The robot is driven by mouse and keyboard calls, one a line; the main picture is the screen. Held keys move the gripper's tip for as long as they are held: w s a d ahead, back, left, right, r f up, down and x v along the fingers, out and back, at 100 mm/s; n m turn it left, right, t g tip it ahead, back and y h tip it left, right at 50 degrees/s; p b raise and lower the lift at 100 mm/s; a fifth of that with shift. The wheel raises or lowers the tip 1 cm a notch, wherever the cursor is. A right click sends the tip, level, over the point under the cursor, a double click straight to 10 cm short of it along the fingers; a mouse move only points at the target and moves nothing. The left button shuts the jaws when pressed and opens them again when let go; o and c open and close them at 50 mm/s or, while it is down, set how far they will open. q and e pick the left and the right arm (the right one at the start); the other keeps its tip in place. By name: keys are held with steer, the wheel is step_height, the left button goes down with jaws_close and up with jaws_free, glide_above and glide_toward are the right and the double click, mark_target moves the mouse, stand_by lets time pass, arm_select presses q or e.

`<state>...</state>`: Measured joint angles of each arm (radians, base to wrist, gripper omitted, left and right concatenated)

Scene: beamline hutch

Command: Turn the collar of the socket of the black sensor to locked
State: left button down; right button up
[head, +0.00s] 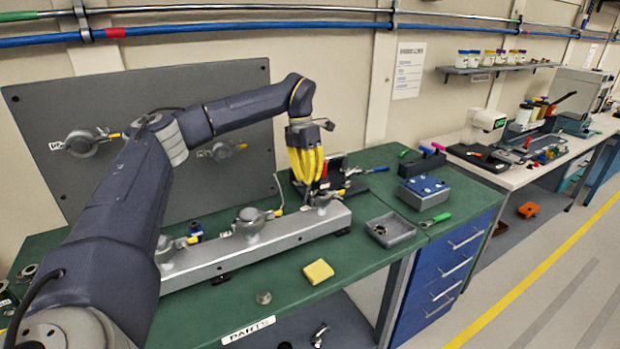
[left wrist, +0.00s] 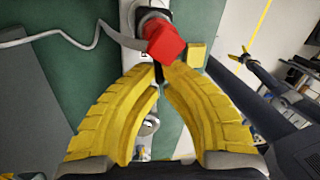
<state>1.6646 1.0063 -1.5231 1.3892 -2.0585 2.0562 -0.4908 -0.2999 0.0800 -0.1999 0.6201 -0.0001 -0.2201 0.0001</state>
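My left gripper (head: 308,180) points down over the far right end of a grey rail (head: 255,245) carrying several round metal sockets. The socket at that end (head: 326,198) is partly hidden by the yellow fingers. In the left wrist view the fingertips of my left gripper (left wrist: 159,76) come together with only a thin dark gap. A red block (left wrist: 165,44) overlaps the tips, beside a dark round body (left wrist: 152,16) with a grey cable (left wrist: 60,36); I cannot tell if this is the black sensor. A yellow block (left wrist: 197,54) lies just right. The collar's position is not clear.
A grey panel (head: 225,95) stands behind the rail. A grey tray (head: 390,231), a blue-topped box (head: 424,188) and a green-handled tool (head: 436,219) lie to the right. A yellow block (head: 318,271) and a small metal knob (head: 263,297) sit in front of the rail on the green bench.

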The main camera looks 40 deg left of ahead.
arm_select(q)
steer(key=shift+a+m, duration=0.15)
steer(key=shift+m, duration=0.15)
stand_by(0.4)
steer(key=c, duration=1.5)
jaws_free()
steer(key=r, duration=0.4)
steer(key=a+r, duration=0.1)
steer(key=r, duration=0.2)
steer(key=a+r, duration=0.1)
steer(key=r, duration=0.3)
steer(key=shift+w+r, duration=0.3)
steer(key=shift+r, duration=0.05)
